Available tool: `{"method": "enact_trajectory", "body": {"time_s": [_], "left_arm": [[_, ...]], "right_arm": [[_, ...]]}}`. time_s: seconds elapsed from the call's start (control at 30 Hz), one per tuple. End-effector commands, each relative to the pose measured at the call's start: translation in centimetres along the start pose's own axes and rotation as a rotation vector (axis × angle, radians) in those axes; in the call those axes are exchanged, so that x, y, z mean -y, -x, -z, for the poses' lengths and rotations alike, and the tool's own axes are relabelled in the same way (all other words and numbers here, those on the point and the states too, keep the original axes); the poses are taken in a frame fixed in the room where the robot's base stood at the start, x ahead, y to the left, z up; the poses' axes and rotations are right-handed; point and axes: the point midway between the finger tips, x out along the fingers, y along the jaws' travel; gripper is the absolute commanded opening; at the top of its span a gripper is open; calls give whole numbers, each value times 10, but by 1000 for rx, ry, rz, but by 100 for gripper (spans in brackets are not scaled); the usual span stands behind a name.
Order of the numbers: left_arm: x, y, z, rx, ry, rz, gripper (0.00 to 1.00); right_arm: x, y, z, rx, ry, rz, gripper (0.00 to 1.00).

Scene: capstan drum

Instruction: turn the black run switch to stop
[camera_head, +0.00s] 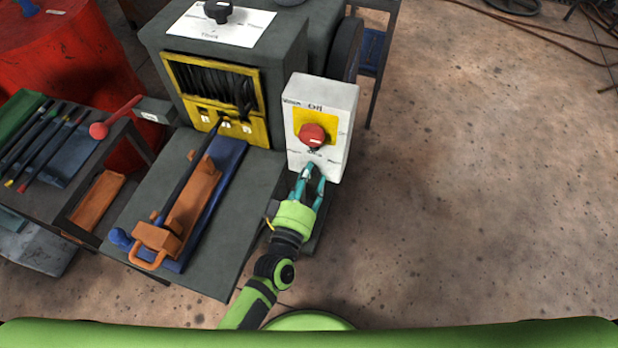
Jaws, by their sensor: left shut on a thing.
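The white control box (341,99) stands upright at the right side of the grey machine. A red button (312,135) on a yellow plate (330,119) is on its front face. My left gripper (313,170) is at the lower part of that face, below the red button. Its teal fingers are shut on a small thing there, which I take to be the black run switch. The fingers almost wholly hide the switch, so its pointing direction cannot be seen. My right gripper is not in view.
A black knob (217,11) sits on a white label plate on the grey machine (290,62). An orange and blue lever tool (187,209) lies on the grey bench left of my arm. A red-ended lever (99,130) sticks out farther left.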

Motion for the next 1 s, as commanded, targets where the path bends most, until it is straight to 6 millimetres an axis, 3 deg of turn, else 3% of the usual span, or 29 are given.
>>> {"method": "enact_trajectory", "body": {"time_s": [0.03, 0.07, 0.1, 0.13, 0.57, 1.0], "left_arm": [[0, -1, 2, -6, -1, -1, 9], [0, -1, 2, -6, -1, -1, 46], [0, -1, 2, -6, -1, -1, 62], [0, -1, 2, -6, -1, -1, 66], [0, 7, 0, -1, -1, 0, 66], [0, 93, 0, 1, -2, 0, 66]], "right_arm": [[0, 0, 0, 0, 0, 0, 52], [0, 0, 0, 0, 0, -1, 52], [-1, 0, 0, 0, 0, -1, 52], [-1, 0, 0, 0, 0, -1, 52], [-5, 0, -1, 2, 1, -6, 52], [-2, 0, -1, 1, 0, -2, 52]]}}
